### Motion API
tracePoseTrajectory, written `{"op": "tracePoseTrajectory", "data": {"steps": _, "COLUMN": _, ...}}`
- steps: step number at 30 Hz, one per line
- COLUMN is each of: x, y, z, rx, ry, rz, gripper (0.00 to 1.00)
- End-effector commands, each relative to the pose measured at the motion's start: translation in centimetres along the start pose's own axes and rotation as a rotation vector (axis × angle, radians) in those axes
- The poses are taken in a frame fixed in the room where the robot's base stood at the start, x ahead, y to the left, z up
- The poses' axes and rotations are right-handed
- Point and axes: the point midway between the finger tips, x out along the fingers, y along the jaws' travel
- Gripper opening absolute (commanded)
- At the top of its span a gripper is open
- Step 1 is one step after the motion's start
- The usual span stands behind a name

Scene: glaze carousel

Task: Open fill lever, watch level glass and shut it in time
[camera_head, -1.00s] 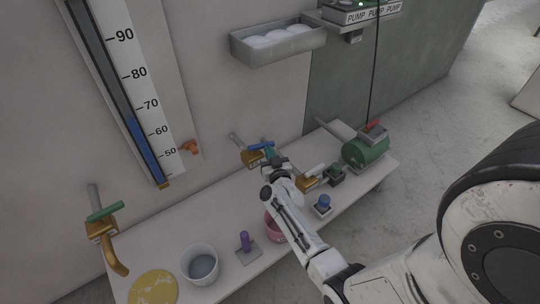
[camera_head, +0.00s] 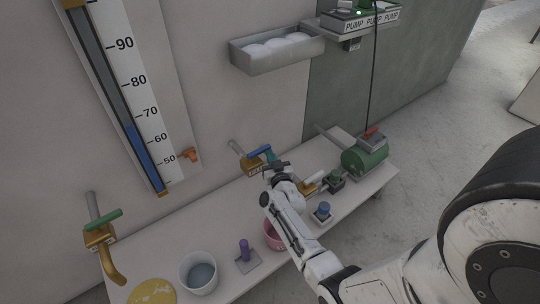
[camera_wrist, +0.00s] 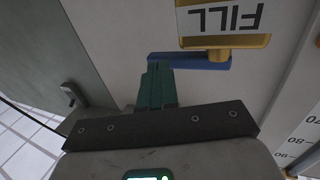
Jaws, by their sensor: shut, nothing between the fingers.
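The fill lever is a blue handle (camera_head: 259,150) on a brass valve on the wall. In the wrist view the blue handle (camera_wrist: 200,62) lies across the picture below the brass block marked FILL (camera_wrist: 224,20). My gripper (camera_wrist: 157,68) is shut and empty; its teal fingertips are at the handle's left end. I cannot tell whether they touch. In the head view my gripper (camera_head: 270,157) is at the handle's right end. The level glass (camera_head: 108,85) is a tall tube beside a numbered scale, with blue liquid (camera_head: 142,154) up to roughly the 60s.
An orange fitting (camera_head: 190,155) sits by the 50 mark. A green-handled brass tap (camera_head: 101,230) is at left. A white bucket (camera_head: 199,272), purple knob (camera_head: 244,250), pink pot (camera_head: 273,236) and blue button (camera_head: 323,209) stand on the bench. A green motor (camera_head: 364,160) is at right.

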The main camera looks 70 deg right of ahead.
Motion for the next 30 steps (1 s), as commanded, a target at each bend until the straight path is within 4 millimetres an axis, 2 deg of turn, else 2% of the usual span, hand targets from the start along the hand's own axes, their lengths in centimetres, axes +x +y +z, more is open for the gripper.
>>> {"op": "tracePoseTrajectory", "data": {"steps": 9, "x": -6.2, "y": 0.0, "z": -0.3, "rx": -0.003, "ry": -0.004, "rz": -0.003, "gripper": 0.00}}
{"op": "tracePoseTrajectory", "data": {"steps": 15, "x": -9.0, "y": -0.1, "z": -0.2, "rx": -0.001, "ry": -0.002, "rz": -0.002, "gripper": 0.00}}
{"op": "tracePoseTrajectory", "data": {"steps": 21, "x": -10.0, "y": 0.0, "z": 0.0, "rx": -0.001, "ry": 0.000, "rz": -0.002, "gripper": 0.00}}
{"op": "tracePoseTrajectory", "data": {"steps": 28, "x": -10.1, "y": 0.0, "z": 0.0, "rx": -0.001, "ry": 0.000, "rz": -0.001, "gripper": 0.00}}
{"op": "tracePoseTrajectory", "data": {"steps": 30, "x": -10.1, "y": -0.7, "z": 0.0, "rx": 0.000, "ry": -0.011, "rz": -0.026, "gripper": 0.00}}
